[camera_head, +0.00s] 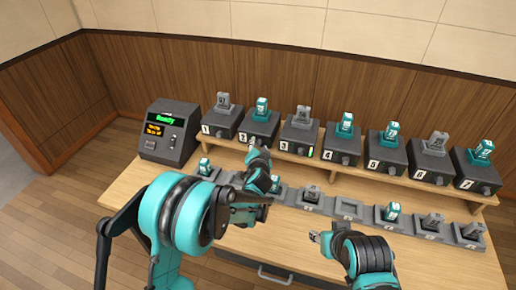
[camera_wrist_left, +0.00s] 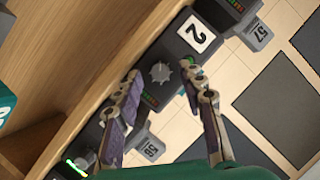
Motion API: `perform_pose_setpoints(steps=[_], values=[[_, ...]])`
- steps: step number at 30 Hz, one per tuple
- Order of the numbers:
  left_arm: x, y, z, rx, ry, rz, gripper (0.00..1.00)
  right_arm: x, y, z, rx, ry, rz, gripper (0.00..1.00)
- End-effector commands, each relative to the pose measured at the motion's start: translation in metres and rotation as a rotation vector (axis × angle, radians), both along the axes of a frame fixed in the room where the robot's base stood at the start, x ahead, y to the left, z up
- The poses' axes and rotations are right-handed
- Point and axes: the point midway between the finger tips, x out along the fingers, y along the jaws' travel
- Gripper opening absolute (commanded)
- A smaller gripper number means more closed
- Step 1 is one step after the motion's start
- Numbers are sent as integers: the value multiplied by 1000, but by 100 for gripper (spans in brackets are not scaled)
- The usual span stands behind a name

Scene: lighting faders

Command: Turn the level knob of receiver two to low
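Receiver two (camera_head: 258,127) is a dark box on the raised shelf, with a teal unit on top. In the left wrist view, its white "2" label (camera_wrist_left: 194,35) and its grey, notched level knob (camera_wrist_left: 160,72) show clearly. My left gripper (camera_head: 259,153) is in front of receiver two. In the left wrist view, its fingers (camera_wrist_left: 163,76) are apart, with the knob showing between the fingertips. I cannot tell whether either finger touches it. My right gripper (camera_head: 316,237) is low over the front of the desk, away from the receivers; its fingers are too small to read.
Receiver one (camera_head: 219,126) and receiver three (camera_head: 298,143) stand on either side. More receivers continue right along the shelf (camera_head: 345,171). A display box (camera_head: 168,131) stands at the left end. A lower row of small numbered units (camera_head: 391,211) runs along the desk.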

Motion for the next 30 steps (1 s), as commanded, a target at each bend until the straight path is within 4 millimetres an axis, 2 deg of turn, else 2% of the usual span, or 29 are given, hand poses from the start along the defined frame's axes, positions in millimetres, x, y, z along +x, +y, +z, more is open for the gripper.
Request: perform_pose_setpoints(steps=[8, 10, 13, 19, 30], values=[[3, 0, -1, -1, 0, 0, 40, 0, 0, 0, 0, 0, 0, 40], [3, 0, 0, -1, 0, 0, 27, 0, 0, 0, 0, 0, 0, 40], [3, 0, -1, -1, 0, 0, 0, 0, 0, 0, 0, 0, 0, 40], [3, 0, 0, -10, 3, 1, 0, 0, 0, 0, 0, 0, 0, 40], [3, 2, 0, -138, 47, 2, 0, 0, 0, 2, 0, 0, 0, 40]])
